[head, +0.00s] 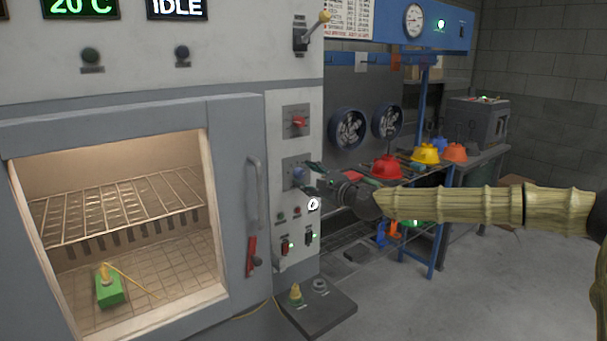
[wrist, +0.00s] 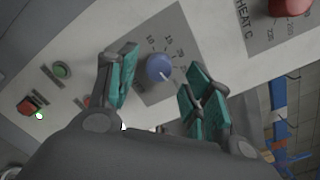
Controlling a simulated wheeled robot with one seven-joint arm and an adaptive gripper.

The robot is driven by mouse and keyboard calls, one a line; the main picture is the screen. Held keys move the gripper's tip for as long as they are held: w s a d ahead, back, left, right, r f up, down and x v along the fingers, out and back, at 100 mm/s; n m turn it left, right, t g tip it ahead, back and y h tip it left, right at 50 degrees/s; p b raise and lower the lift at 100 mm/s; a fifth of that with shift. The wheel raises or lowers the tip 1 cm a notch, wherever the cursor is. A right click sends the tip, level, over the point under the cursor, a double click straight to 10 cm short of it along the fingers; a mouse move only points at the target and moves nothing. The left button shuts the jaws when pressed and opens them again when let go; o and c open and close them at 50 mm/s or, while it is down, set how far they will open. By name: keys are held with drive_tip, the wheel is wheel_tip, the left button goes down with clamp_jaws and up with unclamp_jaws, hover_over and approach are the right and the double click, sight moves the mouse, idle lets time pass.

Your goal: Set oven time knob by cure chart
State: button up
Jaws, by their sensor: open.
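The blue time knob (head: 297,173) sits on a grey dial plate on the oven's control column. In the wrist view the blue knob (wrist: 158,68) shows a white pointer mark toward its lower right, with printed numbers around it. My gripper (head: 311,180) is open in front of this plate. In the wrist view its teal-padded fingers (wrist: 159,65) stand on either side of the knob, with gaps visible; contact cannot be made out. The cure chart (head: 348,17) hangs at the top, its text too small to read.
The red heat knob (head: 299,122) is above the blue one. Buttons and switches (head: 285,246) lie below. The oven door's handle (head: 254,190) is to the left. The oven chamber holds a wire rack (head: 120,205) and a green block (head: 109,290). Coloured hoods (head: 388,167) stand at the right.

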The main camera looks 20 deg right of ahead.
sight(299, 174)
drive_tip(key=shift+x, duration=1.2)
drive_tip(key=c, duration=1)
